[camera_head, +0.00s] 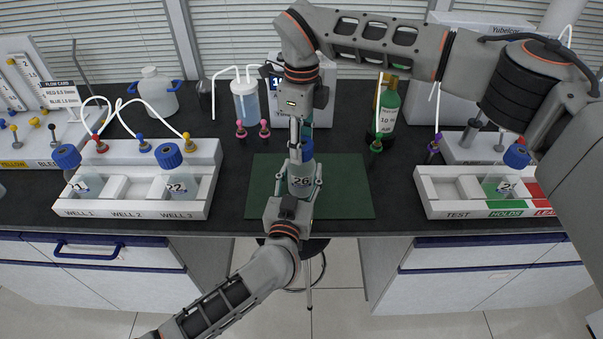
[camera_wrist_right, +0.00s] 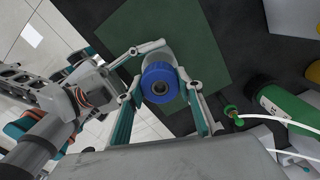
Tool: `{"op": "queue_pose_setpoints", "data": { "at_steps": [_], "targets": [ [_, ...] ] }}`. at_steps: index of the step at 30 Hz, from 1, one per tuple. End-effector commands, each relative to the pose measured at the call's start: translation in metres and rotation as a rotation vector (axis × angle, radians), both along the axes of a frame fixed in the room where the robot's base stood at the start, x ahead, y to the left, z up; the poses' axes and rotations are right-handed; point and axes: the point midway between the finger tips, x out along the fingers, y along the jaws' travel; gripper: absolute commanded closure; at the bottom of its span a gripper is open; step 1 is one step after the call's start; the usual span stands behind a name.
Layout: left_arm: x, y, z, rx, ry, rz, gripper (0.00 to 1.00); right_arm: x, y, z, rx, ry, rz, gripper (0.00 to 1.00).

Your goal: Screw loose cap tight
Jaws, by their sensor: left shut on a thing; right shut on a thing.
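The bottle labelled 26 (camera_head: 301,184) stands upright over the green mat (camera_head: 350,198) with a blue cap (camera_head: 307,152) at its top. The cap shows from above in the right wrist view (camera_wrist_right: 160,82) with a dark centre hole. My left gripper (camera_head: 299,180) reaches in from the front and is shut around the bottle's body. My right gripper (camera_head: 301,146) comes down from above and is shut on the cap, its fingers on either side. The cap's thread and seating are hidden. I cannot tell whether the bottle's base touches the mat.
At left, a white well rack (camera_head: 130,208) holds two blue-capped bottles. At right, a test rack (camera_head: 450,208) holds another. A green bottle (camera_head: 387,112) and a clear tubed vessel (camera_head: 245,103) stand behind the mat. Dark bench is free on both sides of the mat.

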Motion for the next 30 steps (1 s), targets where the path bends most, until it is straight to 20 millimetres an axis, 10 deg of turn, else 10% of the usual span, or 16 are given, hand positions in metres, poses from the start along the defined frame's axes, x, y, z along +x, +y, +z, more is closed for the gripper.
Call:
{"op": "queue_pose_setpoints", "data": {
  "at_steps": [24, 30],
  "targets": [
    [0.0, 0.0002, -0.0003, 0.0, 0.001, 0.001, 1.0, 0.0, 0.0002, -0.0009, 0.0, -0.001, -1.459, 0.9],
    [0.0, 0.0002, -0.0003, 0.0, 0.001, 0.001, 1.0, 0.0, 0.0002, -0.0009, 0.0, -0.001, -1.537, 0.9]
  ]
}}
